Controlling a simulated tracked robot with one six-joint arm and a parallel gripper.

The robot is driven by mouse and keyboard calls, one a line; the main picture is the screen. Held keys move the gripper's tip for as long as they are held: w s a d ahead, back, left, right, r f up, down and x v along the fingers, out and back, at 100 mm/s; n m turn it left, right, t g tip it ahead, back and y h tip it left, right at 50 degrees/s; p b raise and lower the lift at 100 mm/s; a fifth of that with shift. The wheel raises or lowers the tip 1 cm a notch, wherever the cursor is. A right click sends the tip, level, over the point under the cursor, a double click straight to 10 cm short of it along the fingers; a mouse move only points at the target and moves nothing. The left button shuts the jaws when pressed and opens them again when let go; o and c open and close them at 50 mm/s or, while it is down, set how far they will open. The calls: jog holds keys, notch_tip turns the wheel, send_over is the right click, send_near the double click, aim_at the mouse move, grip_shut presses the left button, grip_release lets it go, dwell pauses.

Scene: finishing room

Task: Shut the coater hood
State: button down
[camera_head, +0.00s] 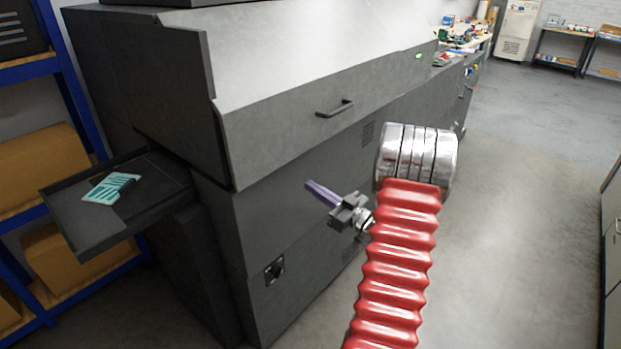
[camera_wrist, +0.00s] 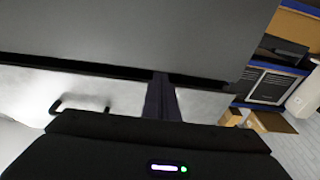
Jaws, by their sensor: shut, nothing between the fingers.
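The coater hood (camera_head: 300,120) is the pale grey cover on top of the big dark grey coater (camera_head: 290,220). It is lowered, its front panel just above the coater's front, with a bar handle (camera_head: 335,108) on it. In the wrist view, the hood (camera_wrist: 30,90) and its handle (camera_wrist: 80,104) show beside a narrow dark seam along the coater front (camera_wrist: 130,30). I cannot tell if the hood is fully seated. My gripper (camera_head: 310,186) is shut and empty, in front of the coater below the handle. Its fingers show in the wrist view (camera_wrist: 162,80); contact is unclear.
A dark tray (camera_head: 85,225) with a teal patterned piece (camera_head: 110,188) sticks out at the coater's left end. A blue shelf with boxes (camera_head: 45,160) stands farther left. A dark knob (camera_head: 274,270) is low on the coater. The floor (camera_head: 530,200) to the right is clear.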

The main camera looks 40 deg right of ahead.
jog(key=shift+s+f, duration=0.2)
jog(key=shift+f, duration=0.5)
jog(key=shift+s+f, duration=0.25)
jog(key=shift+f, duration=0.4)
jog(key=shift+s+f, duration=0.2)
jog(key=shift+f, duration=0.5)
